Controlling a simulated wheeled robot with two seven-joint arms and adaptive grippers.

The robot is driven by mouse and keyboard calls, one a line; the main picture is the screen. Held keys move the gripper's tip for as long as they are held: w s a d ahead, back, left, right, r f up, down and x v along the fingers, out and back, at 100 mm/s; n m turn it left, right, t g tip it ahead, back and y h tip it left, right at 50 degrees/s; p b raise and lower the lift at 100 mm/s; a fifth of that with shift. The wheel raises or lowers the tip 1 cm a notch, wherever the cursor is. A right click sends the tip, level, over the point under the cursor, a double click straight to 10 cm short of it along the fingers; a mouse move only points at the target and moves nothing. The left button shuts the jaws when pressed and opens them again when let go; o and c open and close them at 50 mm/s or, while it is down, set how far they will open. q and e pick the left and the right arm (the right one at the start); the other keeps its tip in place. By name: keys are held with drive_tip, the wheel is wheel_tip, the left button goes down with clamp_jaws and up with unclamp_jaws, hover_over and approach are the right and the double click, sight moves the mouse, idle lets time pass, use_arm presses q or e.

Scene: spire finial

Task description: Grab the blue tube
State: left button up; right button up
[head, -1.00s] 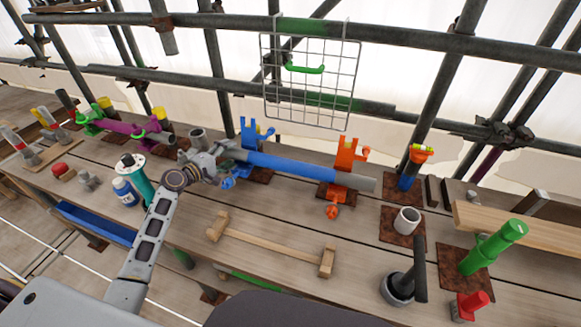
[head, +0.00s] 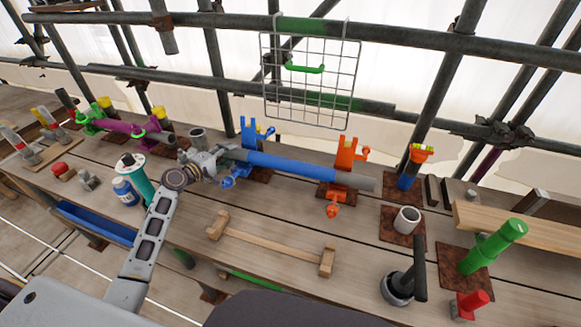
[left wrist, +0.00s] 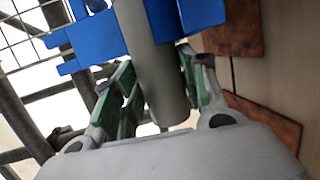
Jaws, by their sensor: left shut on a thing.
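The blue tube (head: 290,166) has a blue middle and grey ends. It lies across a blue holder (head: 249,135) on its left and an orange holder (head: 347,158) on its right. My left gripper (head: 222,157) is at the tube's left grey end. In the left wrist view, the grey end of the tube (left wrist: 150,55) runs between the two green-padded fingers of the gripper (left wrist: 160,90), and the blue holder (left wrist: 98,35) is close beyond them. The gripper is shut on this end. My right gripper is not in view.
A wooden rest (head: 270,245) lies in front of the tube. A green tube (head: 493,246), a grey cup (head: 407,220) and a black-handled tool (head: 402,282) stand to the right. A wire grid (head: 310,80) hangs behind. A blue bottle (head: 125,191) stands to the left.

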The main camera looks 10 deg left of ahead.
use_arm(q)
drive_tip(key=shift+r, duration=0.15)
clamp_jaws()
drive_tip(key=shift+r, duration=0.15)
